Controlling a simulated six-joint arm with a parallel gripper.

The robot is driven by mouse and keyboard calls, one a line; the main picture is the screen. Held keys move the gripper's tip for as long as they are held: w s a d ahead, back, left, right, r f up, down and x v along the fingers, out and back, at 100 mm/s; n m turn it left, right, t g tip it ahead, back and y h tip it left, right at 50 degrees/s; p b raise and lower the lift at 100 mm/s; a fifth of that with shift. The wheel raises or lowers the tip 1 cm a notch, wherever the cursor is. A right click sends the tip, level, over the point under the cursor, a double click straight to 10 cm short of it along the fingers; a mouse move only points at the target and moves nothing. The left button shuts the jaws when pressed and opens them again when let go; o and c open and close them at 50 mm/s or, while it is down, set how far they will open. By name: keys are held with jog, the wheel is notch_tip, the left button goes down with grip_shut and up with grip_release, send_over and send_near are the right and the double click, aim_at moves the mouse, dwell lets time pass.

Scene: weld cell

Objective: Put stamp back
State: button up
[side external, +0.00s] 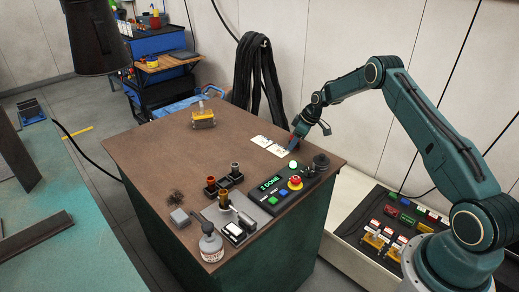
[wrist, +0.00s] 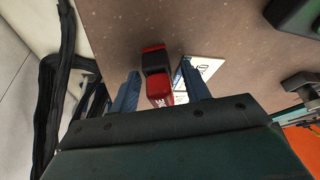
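A red-and-black stamp (wrist: 157,76) stands between the two blue fingers of my gripper (wrist: 160,78) in the wrist view. Narrow gaps show on both sides of it, so the fingers look open around it. In the side external view my gripper (side external: 295,133) is low over the far right part of the table, beside two white cards (side external: 261,141); the stamp is mostly hidden there, with only a bit of red showing. One card (wrist: 205,67) also shows behind the right finger in the wrist view. Whether the stamp touches a card is hidden.
A clear yellow-based box (side external: 203,120) sits at the back. The table's middle is clear.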

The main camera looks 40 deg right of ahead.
jog(key=v, duration=1.2)
jog(key=shift+r, duration=0.15)
dwell(0.3)
dwell(0.4)
